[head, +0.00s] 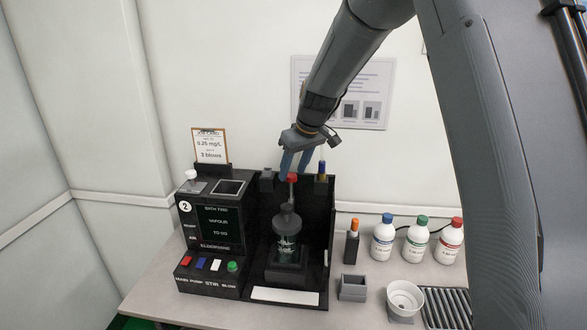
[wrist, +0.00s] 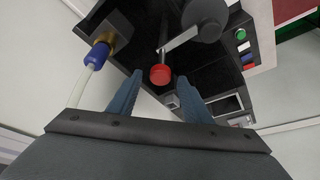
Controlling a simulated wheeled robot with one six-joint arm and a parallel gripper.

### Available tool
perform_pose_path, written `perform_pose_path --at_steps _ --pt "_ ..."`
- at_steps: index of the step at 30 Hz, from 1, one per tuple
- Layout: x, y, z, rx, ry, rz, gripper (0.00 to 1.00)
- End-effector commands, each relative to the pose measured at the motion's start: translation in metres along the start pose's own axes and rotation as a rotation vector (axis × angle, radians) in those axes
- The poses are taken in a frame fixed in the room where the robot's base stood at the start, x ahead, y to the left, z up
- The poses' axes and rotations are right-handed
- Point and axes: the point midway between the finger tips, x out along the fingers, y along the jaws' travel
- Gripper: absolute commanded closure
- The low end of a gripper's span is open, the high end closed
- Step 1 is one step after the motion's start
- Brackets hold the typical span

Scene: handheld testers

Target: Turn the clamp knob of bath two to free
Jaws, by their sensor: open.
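The bath two unit (head: 214,210) is a black station marked with a 2, with a dark screen on its front. A red knob (head: 292,178) tops a rod above the dark round vessel (head: 286,222) in its right bay; it looks like the clamp knob, though no label for it is legible. My gripper (head: 293,172) points down from above at the red knob. In the wrist view the red knob (wrist: 160,75) lies between the tips of my open fingers (wrist: 163,84), with visible gaps on both sides. I cannot tell how deep it sits between them.
A blue fitting with a brass collar (head: 321,170) stands close right of my gripper; it also shows in the wrist view (wrist: 97,55). A white knob (head: 191,175) tops the unit's left side. Several bottles (head: 417,238), a white bowl (head: 404,298) and a grey holder (head: 352,287) stand right.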

Motion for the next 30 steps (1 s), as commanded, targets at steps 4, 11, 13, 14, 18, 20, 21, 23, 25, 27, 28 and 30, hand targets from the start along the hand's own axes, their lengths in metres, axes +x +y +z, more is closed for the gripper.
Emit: perform_pose_path --at_steps 4,11,13,14,18,20,21,23,25,27,28,30 --pt "0.0089 -0.0004 0.0003 0.000 -0.001 0.000 0.55" --pt "0.0114 -0.0002 0.0002 0.000 0.000 0.000 0.55" --pt "0.0113 -0.0002 0.0003 0.000 0.000 0.000 0.55" --pt "0.0113 -0.0002 0.0003 0.000 0.000 0.000 0.58" --pt "0.0112 -0.0002 0.0004 0.000 0.000 0.000 0.82" --pt "0.0111 -0.0002 0.0004 0.000 0.000 0.000 0.92" --pt "0.0111 -0.0003 0.0004 0.000 -0.001 0.000 0.99" --pt "0.0111 -0.0003 0.0005 0.000 -0.001 0.000 1.00" --pt "0.0105 0.0019 0.0017 0.001 -0.001 0.000 1.00" --pt "0.0111 0.0019 0.0005 0.003 -0.001 0.002 1.00" --pt "0.0115 0.0028 -0.0001 0.006 -0.001 0.003 1.00" --pt "0.0128 0.0061 -0.0026 0.018 -0.001 0.008 1.00"
